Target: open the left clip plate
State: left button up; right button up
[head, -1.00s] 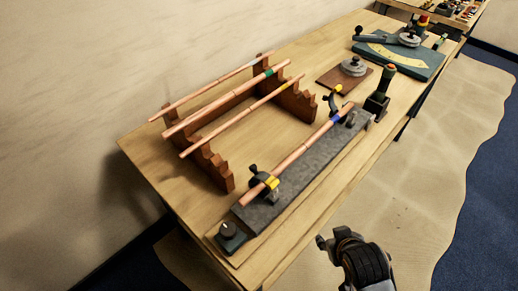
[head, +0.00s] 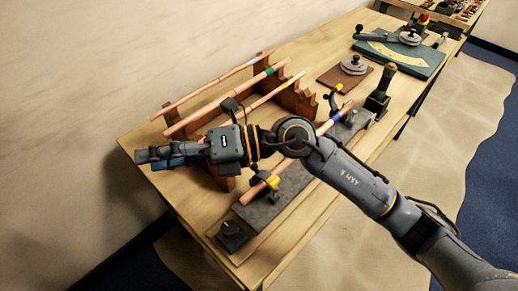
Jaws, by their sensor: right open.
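The left clip plate (head: 270,182) is a dark clamp with a yellow part, near the left end of the grey block (head: 262,213). It sits across a copper pipe (head: 251,193) lying along the block and looks closed over it. My arm hides part of the pipe and block. The other clip (head: 337,91), farther right, has its yellow-tipped plate raised. My right gripper (head: 143,156) is open and empty, pointing left above the table's left end, well left of the left clip plate. My left gripper is out of view.
A wooden stepped rack (head: 296,97) holds several copper pipes behind my right arm. A small box with a knob (head: 232,234) stands by the block's left end. A green-handled tool (head: 380,92) and a round grey piece (head: 354,65) stand to the right.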

notch_tip(320, 180, down, 6)
jog(key=w+d+n+h, duration=0.1)
jog(key=d+n+h, duration=0.1)
jog(key=h, duration=0.3)
jog(key=t+h, duration=0.5)
jog(key=h, duration=0.5)
send_over(254, 165)
jog(key=s+d, duration=0.1)
jog(key=d, duration=0.1)
jog(key=x, duration=0.2)
jog(key=s+x, duration=0.1)
jog(key=x, duration=0.3)
jog(key=shift+s+d+f, duration=0.1)
jog(key=shift+d+f, duration=0.15)
jog(key=shift+f, duration=0.05)
jog(key=shift+a+f, duration=0.1)
jog(key=shift+f, duration=0.4)
jog(key=b+x, duration=0.5)
jog(key=x, duration=0.1)
jog(key=shift+s+f, duration=0.1)
jog(key=shift+f, duration=0.05)
jog(key=shift+a+f+b, duration=0.1)
jog(key=shift+f+b, duration=0.15)
jog(key=shift+b, duration=0.05)
jog(key=shift+r, duration=0.15)
